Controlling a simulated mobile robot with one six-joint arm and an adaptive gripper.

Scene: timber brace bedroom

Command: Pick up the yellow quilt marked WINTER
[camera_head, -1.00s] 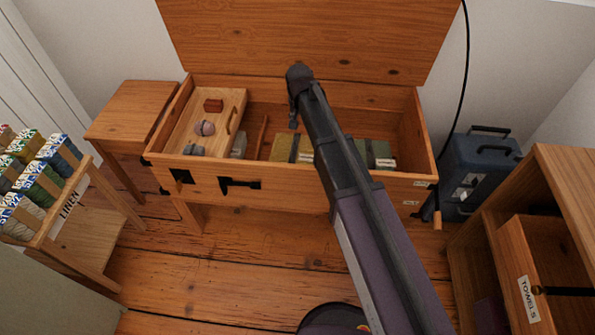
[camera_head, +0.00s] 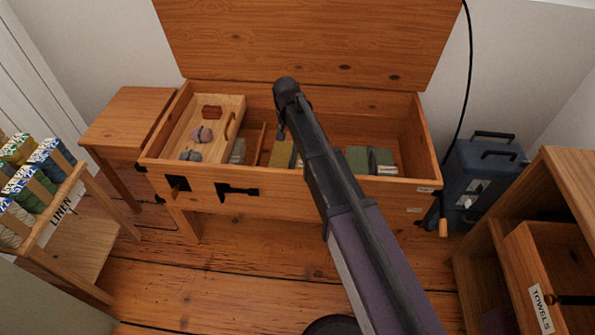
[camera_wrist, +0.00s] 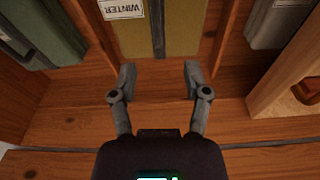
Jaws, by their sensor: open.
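The yellow quilt (camera_head: 281,153) stands inside the open wooden chest (camera_head: 310,192), partly behind my arm in the head view. In the wrist view the yellow quilt (camera_wrist: 187,28) has a dark strap and a white label reading WINTER, upside down. My gripper (camera_wrist: 160,82) is open and empty. Its two fingertips are spread just short of the quilt's near edge in the wrist picture, roughly in line with the strap. I cannot tell the height gap between them. In the head view my gripper is small, dark and partly hidden by the wrist.
A green bundle (camera_wrist: 50,32) lies to one side of the quilt and a grey one (camera_wrist: 272,24) to the other, past wooden dividers. A wooden tray (camera_head: 235,108) sits in the chest's left end. The raised lid (camera_head: 310,40) stands behind. A blue case (camera_head: 480,175) stands right.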

